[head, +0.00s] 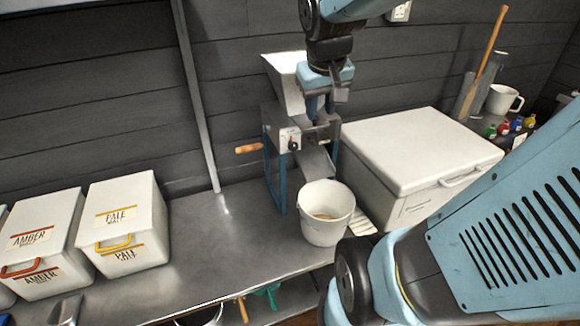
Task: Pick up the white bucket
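The white bucket (322,232) stands upright on the metal bench, in front of the grain mill's chute. Its top is open and some pale grain shows inside. My gripper (321,108) hangs pointing down in front of the mill, above the bucket in the picture and apart from it. Its fingertips overlap the mill's dark parts, so I cannot tell how far apart they are. I see nothing held in it.
The mill (290,120) has a blue frame and a wooden handle. A large white cooler (420,150) stands right of the bucket. Labelled white bins, Amber (55,222) and Pale (142,195), stand at left. The metal bench (215,255) is clear between bins and bucket.

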